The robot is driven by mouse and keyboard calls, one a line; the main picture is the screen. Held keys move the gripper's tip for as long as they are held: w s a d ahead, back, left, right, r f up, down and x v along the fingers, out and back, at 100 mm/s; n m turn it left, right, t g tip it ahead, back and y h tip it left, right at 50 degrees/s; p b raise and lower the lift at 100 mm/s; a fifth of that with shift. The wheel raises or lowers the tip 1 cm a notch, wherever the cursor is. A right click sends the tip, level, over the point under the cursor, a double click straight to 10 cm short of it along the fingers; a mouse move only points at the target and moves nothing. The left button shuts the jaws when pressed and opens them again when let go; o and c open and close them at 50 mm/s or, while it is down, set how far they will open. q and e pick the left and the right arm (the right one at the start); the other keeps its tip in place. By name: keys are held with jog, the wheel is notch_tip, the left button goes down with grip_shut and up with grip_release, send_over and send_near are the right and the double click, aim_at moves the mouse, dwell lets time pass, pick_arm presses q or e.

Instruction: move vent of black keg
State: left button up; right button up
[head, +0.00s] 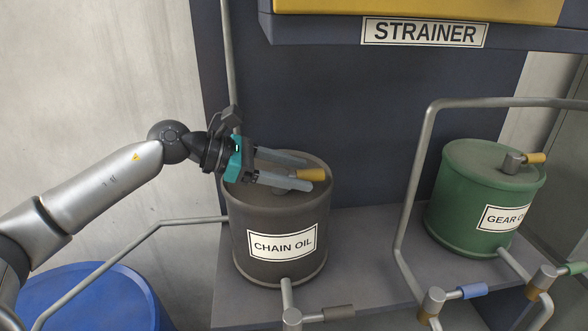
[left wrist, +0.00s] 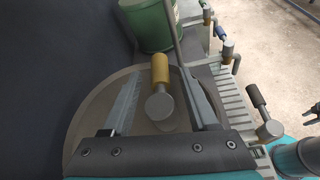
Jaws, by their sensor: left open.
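The black keg (head: 262,232), labelled CHAIN OIL, stands on a grey ledge. Its vent has a yellow handle (head: 312,174) that points right in the head view, on a grey round stem on the keg's top. In the left wrist view the handle (left wrist: 160,68) points up and away from the stem (left wrist: 160,106). My left gripper (head: 303,170) is open above the keg's lid, with one finger on each side of the vent. In the left wrist view both fingers are apart from the handle.
A green keg (head: 470,205) labelled GEAR OIL, with a similar yellow-handled vent (head: 534,158), stands to the right. Grey pipes (head: 408,205) rise between the kegs. Valves with grey (head: 338,313) and blue (head: 474,292) handles are in front. A blue drum (head: 90,300) is lower left. A STRAINER sign (head: 424,33) hangs above.

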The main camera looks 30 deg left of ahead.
pick_arm(q)
grip_shut()
dwell(0.5)
jog(key=shift+s+f, duration=0.1)
jog(key=shift+f, duration=0.2)
dwell(0.7)
